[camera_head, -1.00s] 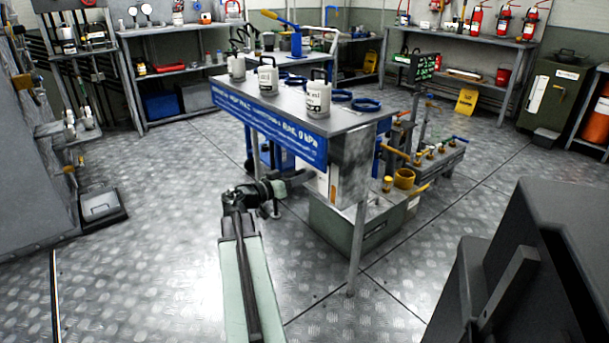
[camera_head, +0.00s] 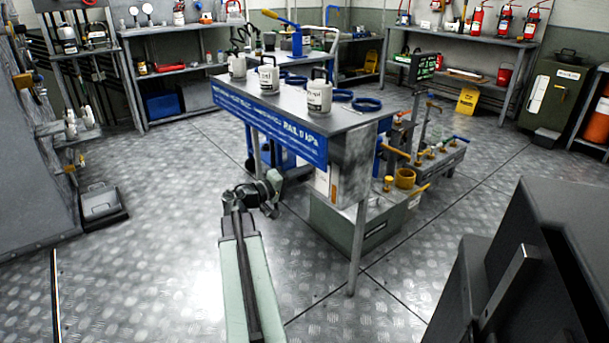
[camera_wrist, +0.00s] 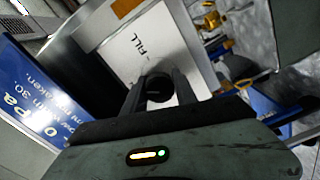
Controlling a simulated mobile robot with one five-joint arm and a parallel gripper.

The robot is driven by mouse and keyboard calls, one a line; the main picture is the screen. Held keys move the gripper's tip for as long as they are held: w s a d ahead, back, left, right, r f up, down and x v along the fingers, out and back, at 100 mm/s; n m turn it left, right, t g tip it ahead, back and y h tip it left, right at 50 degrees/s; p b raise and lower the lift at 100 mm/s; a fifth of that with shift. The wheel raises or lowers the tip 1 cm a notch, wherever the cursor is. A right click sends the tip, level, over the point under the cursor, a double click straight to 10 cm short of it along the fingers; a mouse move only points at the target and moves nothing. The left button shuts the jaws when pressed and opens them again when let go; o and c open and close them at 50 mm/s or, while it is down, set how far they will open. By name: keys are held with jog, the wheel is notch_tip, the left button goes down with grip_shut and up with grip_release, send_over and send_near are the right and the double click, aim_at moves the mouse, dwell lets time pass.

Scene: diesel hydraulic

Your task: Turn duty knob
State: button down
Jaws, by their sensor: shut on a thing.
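The duty knob (camera_wrist: 158,87) is a dark round knob on a white panel (camera_wrist: 130,55) with the black marking "ALL", seen tilted in the wrist view. My gripper (camera_wrist: 160,92) has one dark finger on each side of the knob and is shut on it. In the head view my gripper (camera_head: 300,174) reaches the box under the near end of the bench. There the knob itself is hidden, and only part of the white panel (camera_head: 321,181) shows.
The bench (camera_head: 350,118) has a blue sign (camera_head: 270,132) along its edge and carries white canisters and blue rings. A bench leg (camera_head: 357,250) and a grey-green box (camera_head: 345,235) stand right of my arm.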

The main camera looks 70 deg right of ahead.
jog(key=n, duration=0.5)
jog(key=shift+a+f+n, duration=0.1)
jog(key=shift+n, duration=0.3)
dwell(0.4)
jog(key=c, duration=1)
grip_release()
jog(key=shift+o, duration=0.2)
jog(key=shift+n, duration=0.3)
jog(key=v, duration=0.8)
